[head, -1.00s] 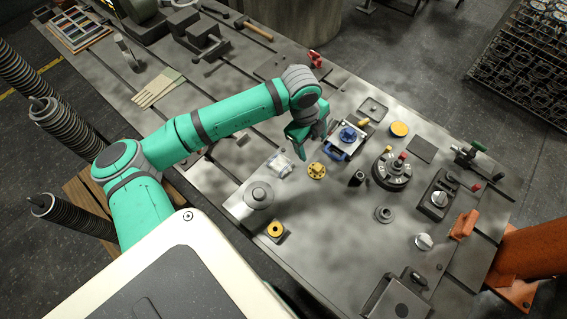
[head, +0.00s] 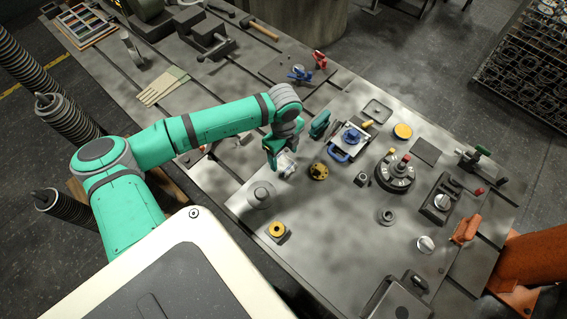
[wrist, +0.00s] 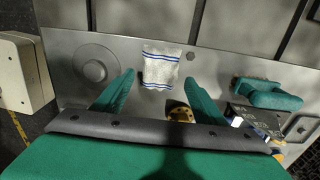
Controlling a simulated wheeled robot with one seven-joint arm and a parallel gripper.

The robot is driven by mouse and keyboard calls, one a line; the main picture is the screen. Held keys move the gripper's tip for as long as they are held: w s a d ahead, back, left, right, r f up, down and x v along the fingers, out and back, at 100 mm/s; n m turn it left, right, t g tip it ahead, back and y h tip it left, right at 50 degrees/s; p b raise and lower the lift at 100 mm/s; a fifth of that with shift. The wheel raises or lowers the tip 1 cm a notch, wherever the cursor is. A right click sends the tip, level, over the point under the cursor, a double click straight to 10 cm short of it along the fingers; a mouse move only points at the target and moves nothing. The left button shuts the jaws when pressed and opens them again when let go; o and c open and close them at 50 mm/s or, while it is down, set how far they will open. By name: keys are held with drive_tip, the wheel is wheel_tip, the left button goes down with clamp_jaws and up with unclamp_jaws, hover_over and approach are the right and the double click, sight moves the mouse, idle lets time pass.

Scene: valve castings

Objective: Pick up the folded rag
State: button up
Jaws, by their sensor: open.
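The folded rag (wrist: 161,66) is white with blue stripes and lies flat on the grey metal table. In the wrist view it sits between and slightly beyond the two green fingertips. In the head view the rag (head: 287,167) shows partly, beside the fingers. My gripper (wrist: 159,77) is open and empty, with one finger to each side of the rag in the wrist view. In the head view my gripper (head: 273,160) hangs over the table at the rag. I cannot tell its exact height above it.
A round grey flanged part (head: 260,194) lies left of the rag. A yellow flanged part (head: 319,171) is close on its right. A green handle-like object (wrist: 268,95) lies farther right, near a blue-handled fixture (head: 349,142). Table slots run behind the rag.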

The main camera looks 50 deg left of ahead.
sight(283, 162)
wheel_tip(283, 162, down, 4)
drive_tip(key=shift+a+r, duration=0.1)
drive_tip(key=shift+a, duration=0.05)
drive_tip(key=shift+s, duration=0.1)
drive_tip(key=c, duration=1.1)
drive_tip(key=shift+c, duration=0.2)
drive_tip(key=shift+r, duration=0.15)
drive_tip(key=shift+r, duration=0.2)
wheel_tip(283, 162, up, 2)
drive_tip(key=shift+r, duration=0.1)
drive_tip(key=s+r, duration=1)
drive_tip(key=s, duration=0.4)
